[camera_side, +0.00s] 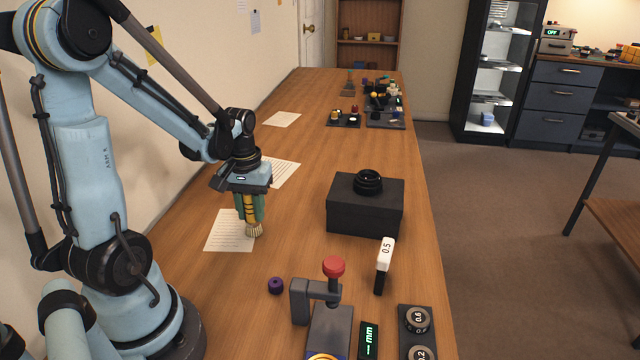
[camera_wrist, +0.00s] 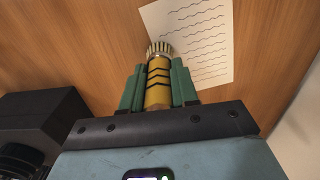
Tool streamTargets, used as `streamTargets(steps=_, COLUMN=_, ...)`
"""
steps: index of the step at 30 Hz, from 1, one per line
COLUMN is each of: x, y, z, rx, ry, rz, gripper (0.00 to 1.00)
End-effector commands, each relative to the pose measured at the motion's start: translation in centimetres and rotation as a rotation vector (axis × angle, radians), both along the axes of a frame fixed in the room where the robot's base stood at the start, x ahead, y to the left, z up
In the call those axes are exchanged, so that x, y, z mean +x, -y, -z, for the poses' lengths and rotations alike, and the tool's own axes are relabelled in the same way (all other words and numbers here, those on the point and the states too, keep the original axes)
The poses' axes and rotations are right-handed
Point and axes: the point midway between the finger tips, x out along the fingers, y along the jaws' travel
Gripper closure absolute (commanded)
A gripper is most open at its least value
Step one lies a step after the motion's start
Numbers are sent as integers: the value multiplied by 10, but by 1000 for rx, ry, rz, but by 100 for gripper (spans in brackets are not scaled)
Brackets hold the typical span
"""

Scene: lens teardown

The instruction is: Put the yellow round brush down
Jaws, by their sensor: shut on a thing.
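The yellow round brush (camera_side: 250,213) has dark chevron bands and pale bristles. It hangs upright with its bristles down, in my gripper (camera_side: 250,208). In the wrist view the brush (camera_wrist: 158,85) lies between the two green fingers of my gripper (camera_wrist: 158,86), which are shut on its handle. The bristle end is over or close to a sheet of paper with wavy lines (camera_side: 222,231), near the sheet's right edge. I cannot tell whether the bristles touch the paper or the table.
A black box (camera_side: 364,211) with a lens ring (camera_side: 368,181) on top stands to the right. In front are a purple knob (camera_side: 275,285), a red-topped press (camera_side: 333,268), a white-topped 0.5 tool (camera_side: 385,255) and a dial tray (camera_side: 417,340). The table (camera_side: 310,150) behind is mostly clear.

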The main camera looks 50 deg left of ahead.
Motion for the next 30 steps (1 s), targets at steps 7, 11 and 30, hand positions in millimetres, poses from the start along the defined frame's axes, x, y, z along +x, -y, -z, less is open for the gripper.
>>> streamTargets(steps=7, x=0, y=0, z=2, rx=0, ry=0, rz=0, gripper=47)
streamTargets(steps=11, x=0, y=0, z=2, rx=0, ry=0, rz=0, gripper=46)
streamTargets(steps=30, x=0, y=0, z=-44, rx=0, ry=0, rz=0, gripper=46)
